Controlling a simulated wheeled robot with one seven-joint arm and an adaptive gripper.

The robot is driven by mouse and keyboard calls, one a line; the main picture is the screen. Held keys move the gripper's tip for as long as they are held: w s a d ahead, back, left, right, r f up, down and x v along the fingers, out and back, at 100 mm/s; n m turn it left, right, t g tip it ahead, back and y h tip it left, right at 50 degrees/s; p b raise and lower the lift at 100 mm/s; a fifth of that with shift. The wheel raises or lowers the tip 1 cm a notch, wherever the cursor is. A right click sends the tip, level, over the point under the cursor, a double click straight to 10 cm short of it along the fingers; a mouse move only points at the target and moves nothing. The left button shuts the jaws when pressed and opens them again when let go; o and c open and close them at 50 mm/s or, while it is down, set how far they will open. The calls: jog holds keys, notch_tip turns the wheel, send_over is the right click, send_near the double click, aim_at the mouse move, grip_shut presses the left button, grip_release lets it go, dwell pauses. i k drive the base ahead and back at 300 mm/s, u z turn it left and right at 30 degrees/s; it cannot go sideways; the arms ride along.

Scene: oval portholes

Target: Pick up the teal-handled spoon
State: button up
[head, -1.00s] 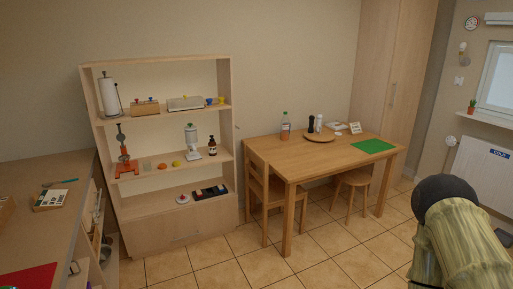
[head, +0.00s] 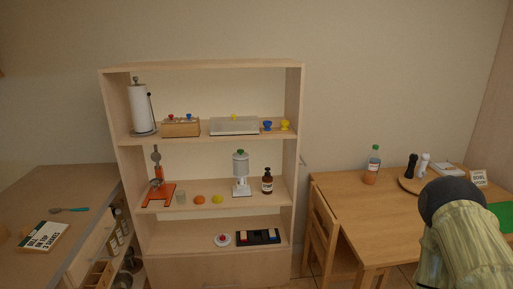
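The teal-handled spoon (head: 70,210) lies on the wooden counter at the left in the head view. Its teal handle points right and its bowl end is at the left. It lies just behind a book or box with white lettering. Part of my arm shows at the lower right, far from the spoon. My gripper is not in view.
The counter (head: 30,205) fills the left side, with a lettered book (head: 44,237) near its front. An open shelf unit (head: 212,222) stands in the middle. A chair (head: 322,235) and a table (head: 350,203) are at the right.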

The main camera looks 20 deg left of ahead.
aim_at(53, 210)
jog(key=u, duration=0.65)
jog(key=i, duration=1.15)
jog(key=u, duration=1.1)
